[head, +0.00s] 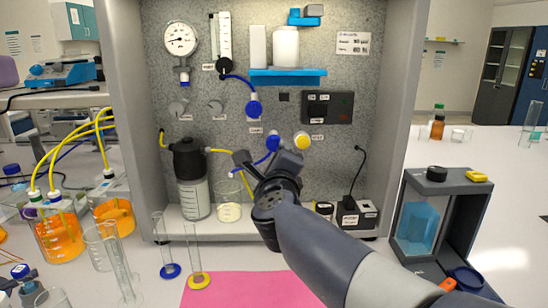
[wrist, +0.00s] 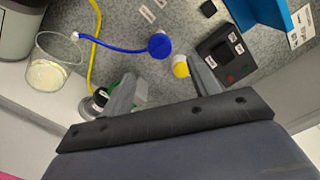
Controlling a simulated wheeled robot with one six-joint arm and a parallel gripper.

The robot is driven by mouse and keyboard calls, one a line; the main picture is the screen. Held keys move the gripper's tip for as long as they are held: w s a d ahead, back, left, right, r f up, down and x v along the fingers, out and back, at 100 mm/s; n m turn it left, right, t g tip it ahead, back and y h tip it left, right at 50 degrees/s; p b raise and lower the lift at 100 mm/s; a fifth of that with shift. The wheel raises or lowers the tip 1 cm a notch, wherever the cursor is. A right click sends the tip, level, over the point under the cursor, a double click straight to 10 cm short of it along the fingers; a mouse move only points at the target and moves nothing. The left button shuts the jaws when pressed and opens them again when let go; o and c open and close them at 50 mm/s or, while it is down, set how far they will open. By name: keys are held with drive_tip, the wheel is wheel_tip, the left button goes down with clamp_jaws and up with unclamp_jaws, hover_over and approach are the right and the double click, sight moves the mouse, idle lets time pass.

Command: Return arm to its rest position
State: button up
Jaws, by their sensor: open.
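My gripper (head: 266,165) is raised in front of the grey speckled panel (head: 225,120) of the rig, with my arm reaching in from the lower right. Its two fingers are spread apart with nothing between them; the wrist view also shows the open fingers (wrist: 160,88). A yellow knob (head: 301,141) is just above and right of the gripper in the head view; in the wrist view it shows beside the right finger (wrist: 180,66). Whether they touch I cannot tell. A blue knob (head: 273,142) sits left of the yellow one, with a blue tube.
A black-topped bottle (head: 193,190) and a beaker (head: 229,205) stand on the rig's shelf, left of my gripper. Glass cylinders (head: 168,245) stand in front near a pink mat (head: 245,290). A dark-framed box (head: 432,220) stands right of my arm.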

sight(275, 146)
drive_tip(key=w, duration=1)
drive_tip(key=shift+w, duration=0.35)
drive_tip(key=shift+s, duration=0.15)
